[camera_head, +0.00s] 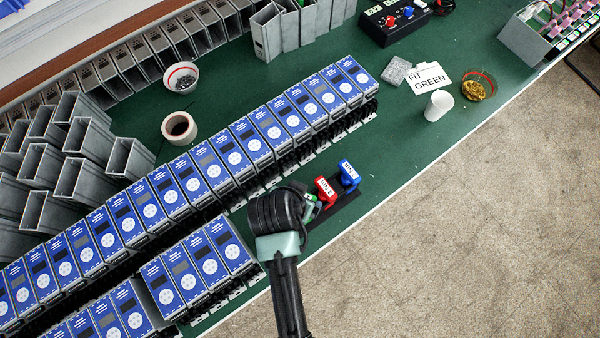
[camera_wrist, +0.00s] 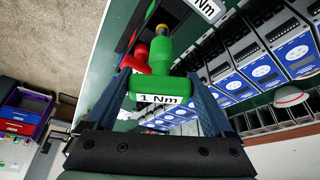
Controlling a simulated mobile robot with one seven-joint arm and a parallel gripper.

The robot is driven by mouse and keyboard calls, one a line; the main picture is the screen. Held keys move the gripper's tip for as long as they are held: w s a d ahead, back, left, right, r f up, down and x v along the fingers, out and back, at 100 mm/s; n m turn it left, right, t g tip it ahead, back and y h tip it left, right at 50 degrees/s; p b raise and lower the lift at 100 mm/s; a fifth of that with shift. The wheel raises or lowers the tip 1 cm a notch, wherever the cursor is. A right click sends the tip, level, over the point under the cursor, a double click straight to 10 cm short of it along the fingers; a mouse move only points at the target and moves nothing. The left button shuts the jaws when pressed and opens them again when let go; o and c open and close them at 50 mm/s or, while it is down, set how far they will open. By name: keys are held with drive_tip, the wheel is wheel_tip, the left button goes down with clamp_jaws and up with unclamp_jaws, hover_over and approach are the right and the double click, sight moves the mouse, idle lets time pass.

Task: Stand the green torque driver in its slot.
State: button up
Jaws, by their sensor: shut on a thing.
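The green torque driver (camera_wrist: 161,86), with a T-shaped handle marked "1 Nm", is between the two blue fingers of my gripper (camera_wrist: 158,78) in the wrist view. My gripper is shut on its handle, and the driver's shaft points away from the palm. In the head view only a small part of the green driver (camera_head: 309,211) shows beside my gripper (camera_head: 312,206). The black driver rack (camera_head: 343,207) lies just right of my gripper. My wrist hides the rack's near end and the green driver's slot, so I cannot tell whether the tip is in it.
A red driver (camera_head: 325,190) and a blue driver (camera_head: 348,174) stand in the rack close by. Rows of blue-faced soft starters (camera_head: 236,158) lie behind and to the left. A white cup (camera_head: 438,105) and a "FIT GREEN" card (camera_head: 428,78) are farther right. Green bench is clear between.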

drive_tip(key=shift+w+f+b, duration=0.1)
drive_tip(key=shift+f+b, duration=2.6)
drive_tip(key=shift+f, duration=1.65)
drive_tip(key=o, duration=1.1)
drive_tip(key=shift+c, duration=0.2)
drive_tip(key=b+v, duration=0.1)
drive_tip(key=v, duration=1.2)
drive_tip(key=shift+b, duration=0.35)
